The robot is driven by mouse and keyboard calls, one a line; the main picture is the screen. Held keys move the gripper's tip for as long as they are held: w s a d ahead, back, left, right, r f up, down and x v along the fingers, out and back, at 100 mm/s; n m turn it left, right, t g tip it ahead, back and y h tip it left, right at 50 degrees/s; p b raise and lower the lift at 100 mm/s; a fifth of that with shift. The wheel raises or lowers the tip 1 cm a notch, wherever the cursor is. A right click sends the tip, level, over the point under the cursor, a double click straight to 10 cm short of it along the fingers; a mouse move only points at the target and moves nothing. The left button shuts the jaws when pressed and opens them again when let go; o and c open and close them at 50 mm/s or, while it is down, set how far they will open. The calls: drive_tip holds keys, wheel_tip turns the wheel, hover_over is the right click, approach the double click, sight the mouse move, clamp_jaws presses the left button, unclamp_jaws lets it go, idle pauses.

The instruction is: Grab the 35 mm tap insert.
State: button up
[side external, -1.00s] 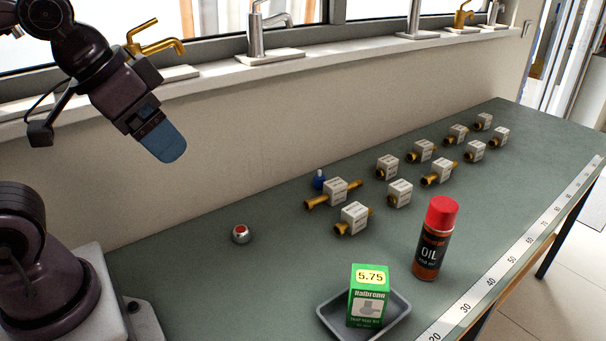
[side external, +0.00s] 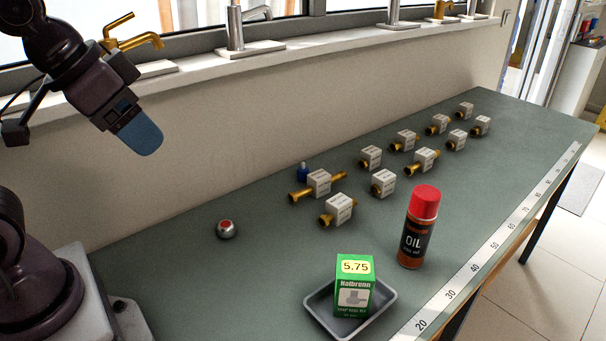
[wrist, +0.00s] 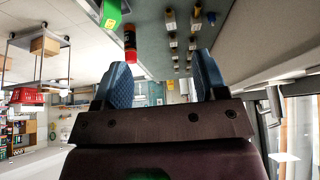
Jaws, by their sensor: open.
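Several brass tap inserts with white labelled blocks stand on the green bench in the side view. The nearest ones are a tap insert (side external: 338,209) at the front and a longer one (side external: 318,183) behind it. Others run back in two rough rows, such as one (side external: 383,183) and one (side external: 421,160). The label print is too small to tell which is 35 mm. My gripper (side external: 140,138) is high above the left end of the bench, away from them. In the wrist view my gripper (wrist: 163,75) is open and empty, its blue fingers apart.
A green box (side external: 354,284) stands in a grey tray (side external: 381,313) at the front. A red-capped oil can (side external: 417,229) stands behind it. A silver ball with a red top (side external: 227,229) and a small blue item (side external: 303,172) are near the wall. The left bench is mostly clear.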

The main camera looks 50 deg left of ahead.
drive_tip(key=w+a+f+n+g, duration=0.2)
drive_tip(key=w+f+n+g, duration=0.1)
drive_tip(key=f, duration=0.2)
drive_tip(key=n+t+h, duration=0.5)
drive_tip(key=n+t, duration=0.4)
drive_tip(key=n, duration=1.7)
approach(302, 166)
drive_tip(key=s+d, duration=0.7)
drive_tip(key=shift+s+d, duration=0.15)
drive_tip(key=shift+d, duration=0.25)
drive_tip(key=w+a+n+y, duration=0.1)
drive_tip(key=w+a+n+t+y, duration=0.1)
drive_tip(key=a+n, duration=0.1)
drive_tip(key=w+a+n+y, duration=0.1)
drive_tip(key=a+n, duration=0.1)
drive_tip(key=shift+w+a+r+t, duration=0.2)
drive_tip(key=shift+w+r+t, duration=0.2)
drive_tip(key=x, duration=0.7)
drive_tip(key=shift+w+f, duration=0.15)
drive_tip(key=shift+w, duration=0.05)
drive_tip(key=shift+a+x, duration=0.2)
drive_tip(key=shift+x, duration=1.1)
drive_tip(key=shift+a+x, duration=0.15)
drive_tip(key=shift+x, duration=1.15)
drive_tip(key=shift+f, duration=0.15)
drive_tip(key=shift+c, duration=0.2)
